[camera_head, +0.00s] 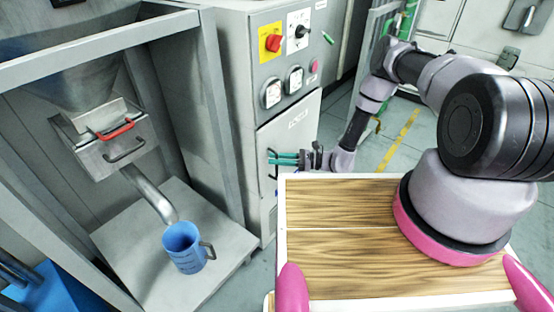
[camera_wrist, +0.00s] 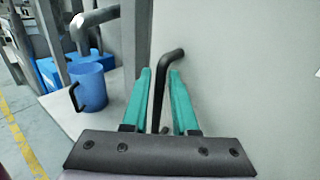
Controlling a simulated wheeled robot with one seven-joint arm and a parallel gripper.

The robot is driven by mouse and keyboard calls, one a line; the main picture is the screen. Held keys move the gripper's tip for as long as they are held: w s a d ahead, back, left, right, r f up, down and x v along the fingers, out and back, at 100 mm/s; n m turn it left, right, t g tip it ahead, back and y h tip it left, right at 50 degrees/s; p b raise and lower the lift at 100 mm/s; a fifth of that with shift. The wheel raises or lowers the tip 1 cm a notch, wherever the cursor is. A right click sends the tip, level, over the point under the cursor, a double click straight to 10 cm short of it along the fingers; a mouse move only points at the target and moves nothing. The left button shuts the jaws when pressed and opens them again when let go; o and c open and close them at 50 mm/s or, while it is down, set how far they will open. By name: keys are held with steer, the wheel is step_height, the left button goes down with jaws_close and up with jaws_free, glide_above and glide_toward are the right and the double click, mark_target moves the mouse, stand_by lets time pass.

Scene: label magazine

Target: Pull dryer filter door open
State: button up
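The grey filter door (camera_head: 298,137) is on the front of the cabinet below the gauges and looks closed. Its black bar handle (camera_head: 271,158) is on the door's left side, and its upper bend shows in the wrist view (camera_wrist: 172,55). My gripper (camera_head: 272,158) has teal fingers that reach the handle from the right. In the wrist view my gripper (camera_wrist: 160,72) has its fingers apart, one on each side of the handle's bar. Gaps show beside the bar, so the fingers look open around it. The lower end of the handle is partly hidden by my gripper.
A blue jug (camera_head: 184,247) stands on a grey shelf (camera_head: 120,238) left of the door, under a metal spout (camera_head: 153,197). A red knob (camera_head: 272,43) and gauges sit above the door.

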jaws_close()
stand_by(1.4)
